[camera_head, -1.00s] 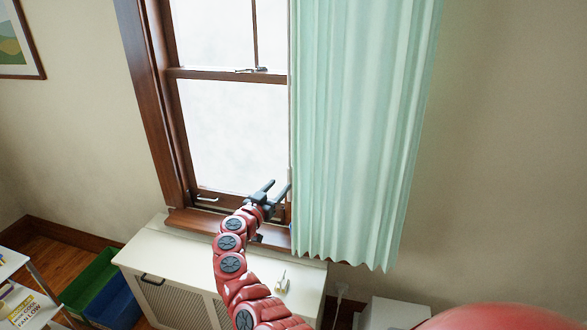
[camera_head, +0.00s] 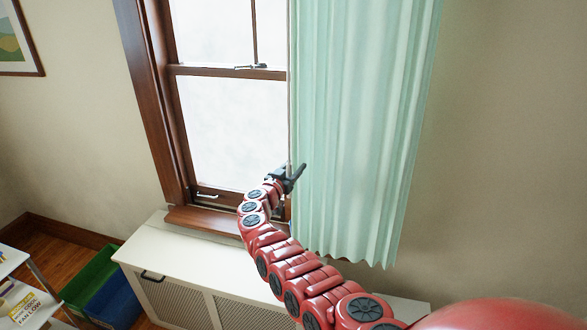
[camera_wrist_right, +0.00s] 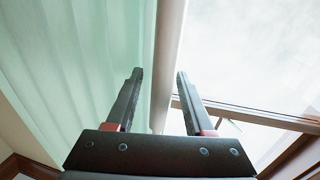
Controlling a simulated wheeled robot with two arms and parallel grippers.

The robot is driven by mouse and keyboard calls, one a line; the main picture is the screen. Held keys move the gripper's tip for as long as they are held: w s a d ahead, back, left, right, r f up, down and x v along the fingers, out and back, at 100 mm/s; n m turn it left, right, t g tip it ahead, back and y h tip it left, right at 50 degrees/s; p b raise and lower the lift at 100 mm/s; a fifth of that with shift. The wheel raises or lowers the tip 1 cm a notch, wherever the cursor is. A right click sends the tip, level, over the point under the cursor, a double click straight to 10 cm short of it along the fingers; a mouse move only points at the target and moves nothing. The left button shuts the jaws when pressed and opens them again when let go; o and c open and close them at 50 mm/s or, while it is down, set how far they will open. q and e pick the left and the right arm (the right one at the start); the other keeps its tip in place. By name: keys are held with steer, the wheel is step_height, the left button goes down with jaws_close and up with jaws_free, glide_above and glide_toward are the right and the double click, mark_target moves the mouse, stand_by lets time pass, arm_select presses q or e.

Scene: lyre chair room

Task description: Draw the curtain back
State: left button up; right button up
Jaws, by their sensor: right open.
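The pale green curtain (camera_head: 355,130) hangs in folds over the right part of the window; the left part of the glass is bare. My right gripper (camera_head: 297,172) is open at the curtain's left edge, in its lower half. In the right wrist view the curtain (camera_wrist_right: 70,60) fills the left side. A pale vertical strip along its edge (camera_wrist_right: 168,60) runs between the two open fingers (camera_wrist_right: 158,75), with the window glass (camera_wrist_right: 250,50) to the right. I cannot tell whether a finger touches the cloth. My left gripper is not in view.
A white radiator cover (camera_head: 180,260) stands below the wooden window sill (camera_head: 205,222). Green and blue bins (camera_head: 105,285) stand on the floor at left, beside a small white table (camera_head: 12,262). A framed picture (camera_head: 18,40) hangs on the left wall. The wall right of the curtain is bare.

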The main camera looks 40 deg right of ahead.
jaws_close()
stand_by(1.4)
